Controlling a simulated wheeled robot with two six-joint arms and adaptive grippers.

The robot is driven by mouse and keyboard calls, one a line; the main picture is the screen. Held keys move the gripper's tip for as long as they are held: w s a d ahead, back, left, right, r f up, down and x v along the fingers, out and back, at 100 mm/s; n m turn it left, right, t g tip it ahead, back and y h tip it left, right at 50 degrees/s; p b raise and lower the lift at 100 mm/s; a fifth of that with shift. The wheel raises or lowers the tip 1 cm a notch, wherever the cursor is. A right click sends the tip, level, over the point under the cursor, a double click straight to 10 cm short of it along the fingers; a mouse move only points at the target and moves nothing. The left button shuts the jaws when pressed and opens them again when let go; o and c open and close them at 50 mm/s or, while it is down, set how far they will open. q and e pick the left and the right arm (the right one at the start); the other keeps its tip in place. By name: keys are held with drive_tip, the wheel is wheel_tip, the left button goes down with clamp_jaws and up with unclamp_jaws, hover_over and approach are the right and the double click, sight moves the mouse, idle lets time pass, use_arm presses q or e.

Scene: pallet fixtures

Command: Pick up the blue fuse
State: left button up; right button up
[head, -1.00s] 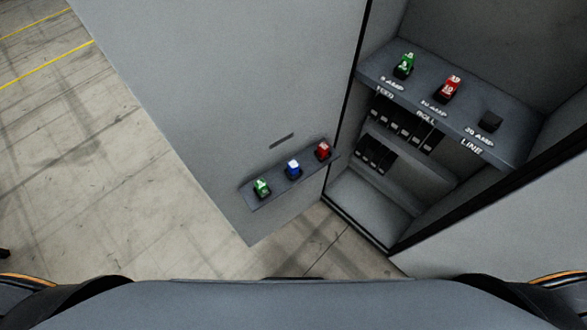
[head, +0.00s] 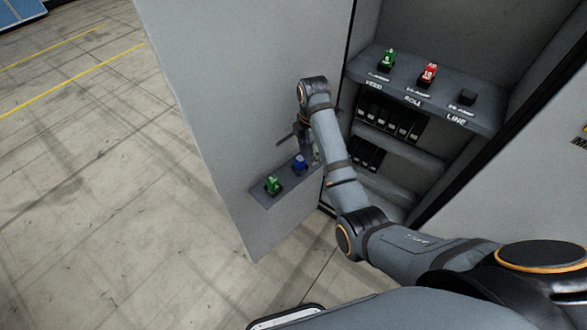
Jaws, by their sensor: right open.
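The blue fuse (head: 299,163) stands in the middle of a small grey shelf (head: 262,198) on the inside of the open cabinet door. A green fuse (head: 273,185) stands to its left on the same shelf. My right gripper (head: 304,146) is at the shelf, just above and beside the blue fuse; it is open, and its fingers are partly hidden by my right arm. I cannot tell whether it touches the fuse. The red fuse at the shelf's right end is hidden behind my arm. My left gripper is out of view.
The cabinet's upper shelf (head: 400,86) holds a green fuse (head: 388,60), a red fuse (head: 428,75) and an empty black socket (head: 467,97) above the LINE label. Black breakers (head: 390,120) sit below. The door (head: 235,80) is open to the left, with clear floor beyond.

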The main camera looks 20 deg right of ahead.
sight(302, 159)
drive_tip(key=w+r+n, duration=0.2)
drive_tip(key=shift+w+a+r, duration=0.2)
drive_tip(key=shift+a+r, duration=0.1)
drive_tip(key=shift+a, duration=0.05)
drive_tip(key=shift+a+r+n, duration=0.15)
drive_tip(key=shift+r+n, duration=0.15)
drive_tip(key=shift+n, duration=0.2)
drive_tip(key=shift+s+a, duration=0.1)
drive_tip(key=shift+f+b, duration=0.25)
drive_tip(key=shift+b, duration=0.1)
wheel_tip(302, 159, down, 5)
drive_tip(key=b, duration=0.5)
drive_tip(key=shift+f, duration=0.1)
